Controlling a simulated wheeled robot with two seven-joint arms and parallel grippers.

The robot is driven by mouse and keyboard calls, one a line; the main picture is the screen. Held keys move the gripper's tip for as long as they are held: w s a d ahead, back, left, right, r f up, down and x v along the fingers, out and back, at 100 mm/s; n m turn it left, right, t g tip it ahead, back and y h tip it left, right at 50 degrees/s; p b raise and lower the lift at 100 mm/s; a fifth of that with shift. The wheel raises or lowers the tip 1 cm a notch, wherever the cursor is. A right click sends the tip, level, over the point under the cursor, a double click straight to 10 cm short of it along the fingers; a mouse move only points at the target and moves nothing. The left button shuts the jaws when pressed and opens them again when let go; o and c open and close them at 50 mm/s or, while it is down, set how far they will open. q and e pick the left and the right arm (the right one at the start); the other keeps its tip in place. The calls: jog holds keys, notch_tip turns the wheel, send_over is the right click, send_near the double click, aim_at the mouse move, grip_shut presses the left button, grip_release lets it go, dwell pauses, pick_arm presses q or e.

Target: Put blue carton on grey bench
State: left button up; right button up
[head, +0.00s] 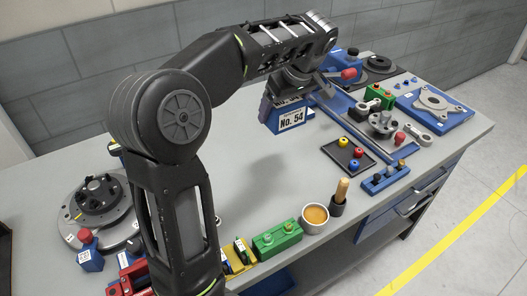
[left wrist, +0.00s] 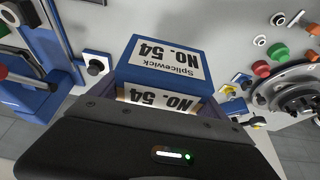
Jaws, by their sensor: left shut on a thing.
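The blue carton (head: 268,116) has a white "No. 54" label and is near the middle of the head view, towards the back of the grey bench (head: 262,195). My left gripper (head: 291,88) comes down over it from above and is shut on it. The carton also shows in the left wrist view (left wrist: 140,76), its "Splicewick No. 54" label upside down, right at my left gripper (left wrist: 160,105). My fingertips are mostly hidden. I cannot tell whether the carton's underside touches the bench. My right gripper is not in view.
A blue rail (head: 345,122) runs just right of the carton. A black tray with coloured knobs (head: 348,156), a cup (head: 314,217) and a green block (head: 278,239) lie nearer the front. A round fixture (head: 103,205) stands at left. The bench middle is clear.

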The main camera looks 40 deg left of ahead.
pick_arm(q)
jog(key=b, duration=0.6)
send_over(276, 161)
jog(key=d, duration=0.2)
notch_tip(276, 161, down, 7)
jog(key=shift+s+a+r+p, duration=0.15)
jog(key=shift+s+a+p, duration=0.1)
jog(key=shift+p, duration=0.1)
notch_tip(276, 161, down, 6)
jog(key=shift+f, duration=0.1)
notch_tip(276, 161, down, 3)
jog(key=shift+f, duration=0.4)
